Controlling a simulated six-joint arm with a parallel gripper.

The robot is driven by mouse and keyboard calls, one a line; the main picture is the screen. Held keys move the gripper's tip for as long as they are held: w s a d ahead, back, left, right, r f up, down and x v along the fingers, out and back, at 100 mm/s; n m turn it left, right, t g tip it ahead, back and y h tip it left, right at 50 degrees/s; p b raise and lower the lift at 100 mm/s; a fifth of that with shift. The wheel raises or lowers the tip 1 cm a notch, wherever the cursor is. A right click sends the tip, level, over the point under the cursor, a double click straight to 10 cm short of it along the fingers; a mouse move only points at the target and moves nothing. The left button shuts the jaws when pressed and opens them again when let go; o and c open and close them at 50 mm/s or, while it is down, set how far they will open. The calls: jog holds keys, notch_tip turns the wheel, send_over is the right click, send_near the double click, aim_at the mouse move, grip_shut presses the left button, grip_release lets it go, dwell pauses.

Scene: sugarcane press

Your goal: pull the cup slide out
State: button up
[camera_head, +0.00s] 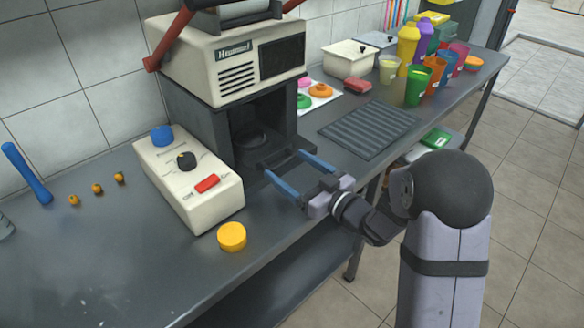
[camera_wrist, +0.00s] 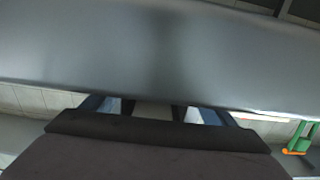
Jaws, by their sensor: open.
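The press (camera_head: 232,62) is a cream machine with a dark open bay below it. A dark round piece (camera_head: 250,138) sits low inside the bay. It looks like part of the cup slide, but dark on dark makes its outline hard to tell. My gripper (camera_head: 283,163) is at the front of the bay, low over the counter. Its two blue fingers are spread apart and point into the bay opening. I cannot tell whether they touch the slide. In the wrist view my gripper (camera_wrist: 155,108) shows its blue fingers below a large grey surface that hides what lies ahead.
A control box (camera_head: 190,180) with knobs and a red switch stands left of the bay. A yellow disc (camera_head: 232,236) lies near the counter edge. A ribbed dark mat (camera_head: 368,129) lies right of the press, with several coloured cups behind it. The counter's front left is clear.

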jog(key=shift+c, duration=0.6)
jog(key=c, duration=1.1)
jog(key=p+v, duration=0.1)
jog(key=v, duration=1.6)
jog(key=shift+s+d+r, duration=0.15)
jog(key=shift+d, duration=0.15)
jog(key=shift+c, duration=0.2)
jog(key=o, duration=1.3)
jog(key=shift+c, duration=0.2)
